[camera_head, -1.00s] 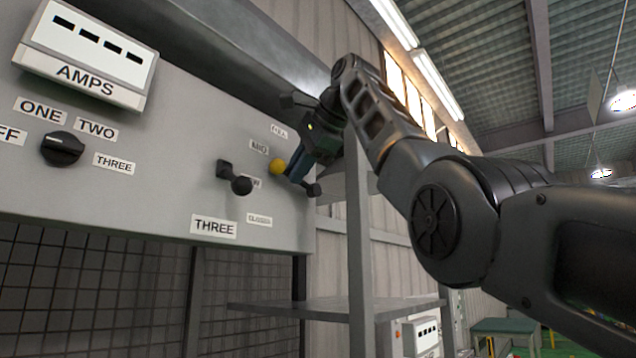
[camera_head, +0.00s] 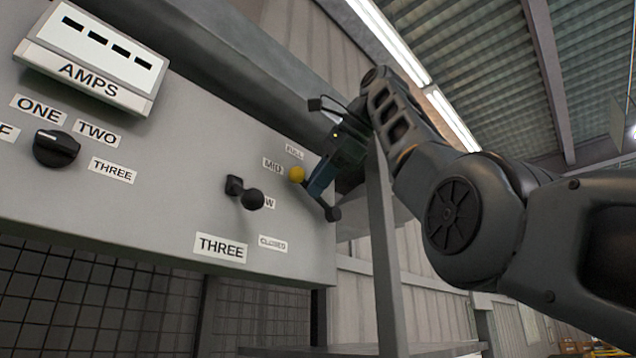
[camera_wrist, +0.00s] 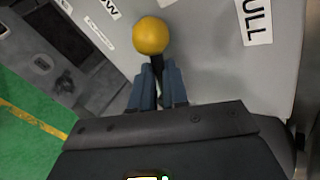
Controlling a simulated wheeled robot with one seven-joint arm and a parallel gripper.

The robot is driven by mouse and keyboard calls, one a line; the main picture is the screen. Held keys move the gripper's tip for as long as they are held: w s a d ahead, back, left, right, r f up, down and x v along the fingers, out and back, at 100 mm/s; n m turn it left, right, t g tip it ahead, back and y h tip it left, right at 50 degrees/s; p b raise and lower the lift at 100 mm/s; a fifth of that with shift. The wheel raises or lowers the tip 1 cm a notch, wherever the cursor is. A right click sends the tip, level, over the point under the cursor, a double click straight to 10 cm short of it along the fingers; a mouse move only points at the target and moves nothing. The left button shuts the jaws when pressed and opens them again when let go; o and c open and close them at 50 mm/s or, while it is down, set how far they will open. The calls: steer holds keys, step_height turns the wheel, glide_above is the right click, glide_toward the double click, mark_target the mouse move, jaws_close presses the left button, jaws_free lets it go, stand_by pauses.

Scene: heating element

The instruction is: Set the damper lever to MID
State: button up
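The damper lever has a yellow ball (camera_head: 297,174) on a dark stem. In the head view the ball is beside the MID label (camera_head: 273,165), slightly below its height. The FULL label (camera_head: 295,151) is above, and the CLOSED label (camera_head: 272,243) is below. The LOW label (camera_head: 268,203) is partly hidden by a black knob. In the wrist view the yellow ball (camera_wrist: 151,36) is just beyond my gripper (camera_wrist: 158,78), whose two blue-grey fingers close around the stem. My gripper (camera_head: 318,184) also shows at the panel's right end.
The black-knobbed lever (camera_head: 252,199) sticks out left of the damper labels. A rotary switch (camera_head: 56,148) and an AMPS meter (camera_head: 92,58) are further left. A grey post (camera_head: 384,250) stands close below my arm.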

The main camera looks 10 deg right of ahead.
steer(key=o, duration=0.5)
steer(key=shift+d, duration=0.1)
steer(key=shift+b+v, duration=0.35)
steer(key=shift+v, duration=3.55)
